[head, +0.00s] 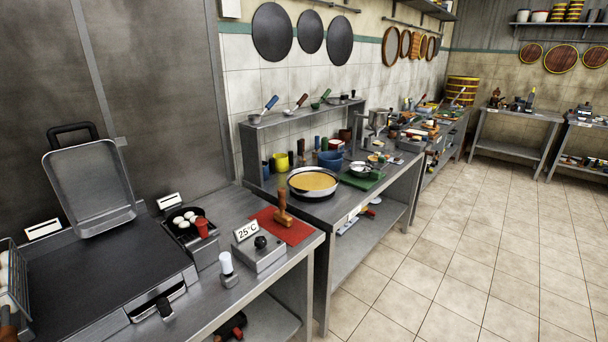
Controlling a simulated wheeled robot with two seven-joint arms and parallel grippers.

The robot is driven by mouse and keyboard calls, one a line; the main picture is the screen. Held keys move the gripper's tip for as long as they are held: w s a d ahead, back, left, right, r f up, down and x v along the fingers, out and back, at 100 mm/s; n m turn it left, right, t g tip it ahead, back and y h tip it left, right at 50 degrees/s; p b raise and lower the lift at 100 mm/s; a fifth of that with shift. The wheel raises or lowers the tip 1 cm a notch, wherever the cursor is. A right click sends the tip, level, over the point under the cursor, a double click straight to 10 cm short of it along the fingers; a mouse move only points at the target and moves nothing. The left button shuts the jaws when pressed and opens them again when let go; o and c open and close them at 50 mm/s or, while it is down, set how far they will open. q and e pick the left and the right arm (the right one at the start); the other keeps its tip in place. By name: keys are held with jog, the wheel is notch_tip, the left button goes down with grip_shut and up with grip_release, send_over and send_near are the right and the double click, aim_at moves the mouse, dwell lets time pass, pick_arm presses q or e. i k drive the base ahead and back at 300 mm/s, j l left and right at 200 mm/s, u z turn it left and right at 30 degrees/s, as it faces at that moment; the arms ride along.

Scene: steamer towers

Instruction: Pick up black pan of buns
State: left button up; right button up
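A small black pan (177,213) with several white buns (184,218) in it sits on a small steel burner unit (200,247) on the near steel counter. A red cup-like piece (201,229) stands at the pan's right front side; I cannot tell whether it is the pan's handle. Neither of my grippers is in view.
A white-topped shaker (227,268), a 25°C control box (259,250) and a red mat (280,228) are to the right. The tiled floor (430,270) is clear.

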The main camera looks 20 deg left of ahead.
aim_at(181, 222)
jog(key=u, duration=1.55)
jog(key=k+l+z, duration=0.1)
jog(key=l, duration=0.55)
